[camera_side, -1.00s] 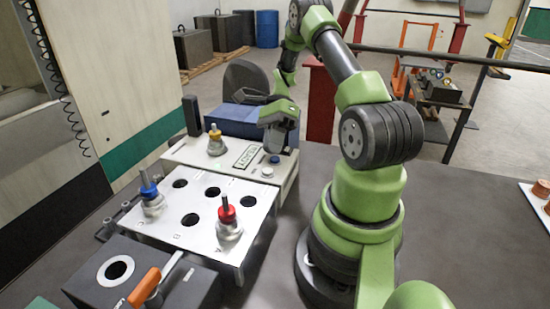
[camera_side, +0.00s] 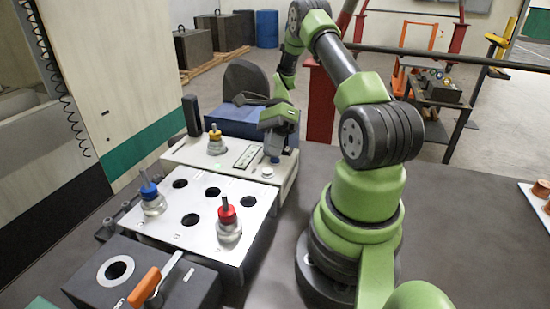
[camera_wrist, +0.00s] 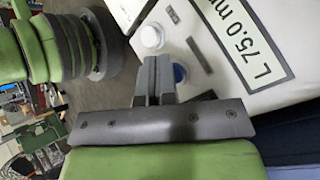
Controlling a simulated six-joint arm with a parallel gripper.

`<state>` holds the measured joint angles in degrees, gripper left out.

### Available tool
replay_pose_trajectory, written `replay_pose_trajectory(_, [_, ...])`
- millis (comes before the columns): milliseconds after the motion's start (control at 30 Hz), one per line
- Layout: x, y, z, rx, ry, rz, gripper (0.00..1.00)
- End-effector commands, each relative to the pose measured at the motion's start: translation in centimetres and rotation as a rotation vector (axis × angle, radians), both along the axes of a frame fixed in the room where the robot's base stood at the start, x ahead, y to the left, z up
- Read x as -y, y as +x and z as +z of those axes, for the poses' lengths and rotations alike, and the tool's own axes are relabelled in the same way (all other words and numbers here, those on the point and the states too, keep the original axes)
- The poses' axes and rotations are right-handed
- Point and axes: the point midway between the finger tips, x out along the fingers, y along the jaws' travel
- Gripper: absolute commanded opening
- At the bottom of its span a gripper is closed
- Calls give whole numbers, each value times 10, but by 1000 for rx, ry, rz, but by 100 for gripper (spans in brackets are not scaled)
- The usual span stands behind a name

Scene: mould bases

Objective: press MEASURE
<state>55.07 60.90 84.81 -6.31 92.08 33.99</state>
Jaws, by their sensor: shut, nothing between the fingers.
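The measuring unit (camera_side: 205,165) is a pale box behind the plate. Its display (camera_wrist: 262,40) reads "L 75.0 m", the rest cut off in the wrist view, and it also shows in the side view (camera_side: 246,157). A blue button (camera_wrist: 179,73) sits beside the fingers and a white button (camera_wrist: 152,36) lies past their tips. The white button also shows in the side view (camera_side: 267,172). My gripper (camera_side: 273,154) is shut and empty, pointing down low over the unit's button end. In the wrist view my gripper (camera_wrist: 155,70) partly hides the blue button; contact cannot be told.
A yellow-topped holder (camera_side: 215,143) stands on the unit's left part. A metal plate (camera_side: 185,238) with several holes bears a blue-topped holder (camera_side: 150,195) and a red-topped one (camera_side: 228,222). A dark block with an orange-handled lever (camera_side: 145,287) is in front.

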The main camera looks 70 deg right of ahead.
Motion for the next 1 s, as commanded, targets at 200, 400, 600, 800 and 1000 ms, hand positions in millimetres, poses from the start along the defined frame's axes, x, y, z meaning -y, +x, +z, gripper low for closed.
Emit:
replay_pose_trajectory(200, [0, 0, -1, 0, -1, 1, 0])
replay_pose_trajectory(400, [0, 0, 2, 0, -1, 1, 0])
replay_pose_trajectory(600, [0, 0, 12, 0, -1, 2, 0])
replay_pose_trajectory(800, [0, 0, 15, -1, 0, 1, 0])
replay_pose_trajectory(1000, [0, 0, 16, 0, -1, 1, 0])
